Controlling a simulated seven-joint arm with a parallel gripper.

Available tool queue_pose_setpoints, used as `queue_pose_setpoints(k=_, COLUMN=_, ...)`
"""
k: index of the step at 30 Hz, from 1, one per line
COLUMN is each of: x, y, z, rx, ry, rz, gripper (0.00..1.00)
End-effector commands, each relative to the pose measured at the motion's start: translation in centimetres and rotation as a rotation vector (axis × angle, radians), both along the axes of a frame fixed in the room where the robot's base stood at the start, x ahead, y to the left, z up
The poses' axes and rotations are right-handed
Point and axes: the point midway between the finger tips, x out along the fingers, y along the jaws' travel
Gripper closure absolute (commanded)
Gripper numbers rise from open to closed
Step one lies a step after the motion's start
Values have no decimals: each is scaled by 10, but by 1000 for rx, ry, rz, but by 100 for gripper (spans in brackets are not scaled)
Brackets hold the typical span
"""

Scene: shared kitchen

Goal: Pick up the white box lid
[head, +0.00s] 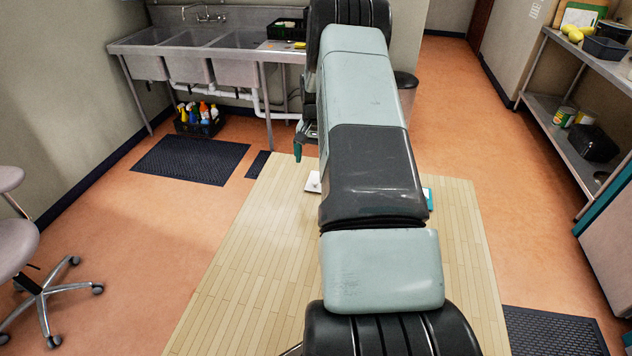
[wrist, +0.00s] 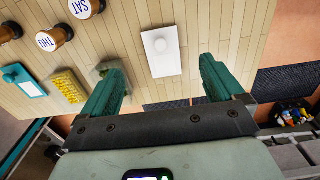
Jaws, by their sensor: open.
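The white box lid (wrist: 158,64) is a flat white rectangle with a round white knob, lying on the light wooden table in the wrist view. In the head view the lid (head: 312,184) shows only in part at the left edge of my arm, which hides the rest. My gripper (wrist: 163,66) is open and empty, its two teal fingers wide apart. In the wrist view the lid appears beyond and between the fingertips, apart from them. In the head view a teal finger (head: 298,152) shows above and left of the lid; the rest of the gripper is mostly hidden.
In the wrist view, a teal-edged lid (wrist: 22,80), a yellow block (wrist: 68,86) and jars marked THU (wrist: 48,40) and SAT (wrist: 82,8) are to the left. A small greenish item is partly behind the left finger. The table's left side (head: 240,270) is clear.

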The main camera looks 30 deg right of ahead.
Motion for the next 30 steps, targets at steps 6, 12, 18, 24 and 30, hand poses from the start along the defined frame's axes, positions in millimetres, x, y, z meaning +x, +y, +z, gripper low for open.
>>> queue_pose_setpoints(k=6, x=0, y=1, z=-35, rx=0, ry=1, rz=2, gripper=5)
queue_pose_setpoints(k=12, x=-1, y=2, z=-49, rx=-2, ry=2, rz=3, gripper=5)
queue_pose_setpoints(k=18, x=-3, y=5, z=-79, rx=-3, ry=3, rz=3, gripper=5)
queue_pose_setpoints(k=24, x=-2, y=5, z=-95, rx=-3, ry=0, rz=2, gripper=5)
queue_pose_setpoints(k=30, x=-2, y=5, z=-95, rx=-4, ry=0, rz=3, gripper=5)
